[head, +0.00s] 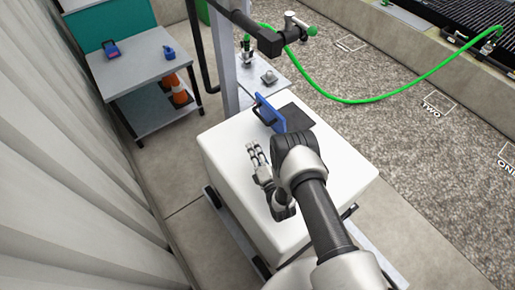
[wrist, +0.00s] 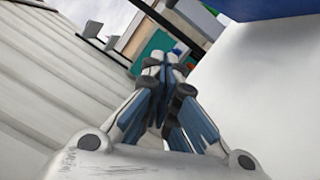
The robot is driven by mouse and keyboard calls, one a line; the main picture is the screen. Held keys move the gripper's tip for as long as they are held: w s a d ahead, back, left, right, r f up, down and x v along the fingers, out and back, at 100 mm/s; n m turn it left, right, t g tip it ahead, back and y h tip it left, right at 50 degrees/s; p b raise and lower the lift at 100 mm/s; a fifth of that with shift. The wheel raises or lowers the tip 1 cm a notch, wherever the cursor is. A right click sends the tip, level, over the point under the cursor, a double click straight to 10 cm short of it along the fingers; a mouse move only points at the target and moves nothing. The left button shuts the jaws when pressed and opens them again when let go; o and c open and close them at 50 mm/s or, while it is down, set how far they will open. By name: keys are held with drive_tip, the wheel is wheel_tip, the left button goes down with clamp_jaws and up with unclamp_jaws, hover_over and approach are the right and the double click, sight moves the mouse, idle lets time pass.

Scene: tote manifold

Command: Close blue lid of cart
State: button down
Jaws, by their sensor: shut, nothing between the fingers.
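The white cart (head: 342,168) stands in the middle of the head view. Its blue lid (head: 270,113) stands raised on the cart top, beside a dark square opening (head: 296,116). A blue edge of the lid (wrist: 258,7) also shows at the top right of the wrist view. My gripper (head: 254,148) is over the left part of the cart top, on the near side of the lid and apart from it. In the wrist view its fingers (wrist: 166,60) are together with nothing between them.
A grey side table (head: 140,70) with small items and orange cones (head: 178,90) beneath stands at the back left. A grey post (head: 222,55) and green hose (head: 375,100) are behind the cart. A pale ribbed wall (head: 70,160) runs along the left.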

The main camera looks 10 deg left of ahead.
drive_tip(key=w+a+r+b, duration=0.1)
drive_tip(key=w+r+b, duration=0.1)
drive_tip(key=w, duration=0.6)
drive_tip(key=shift+a, duration=0.15)
drive_tip(key=shift+r, duration=0.1)
drive_tip(key=shift+w+r, duration=0.1)
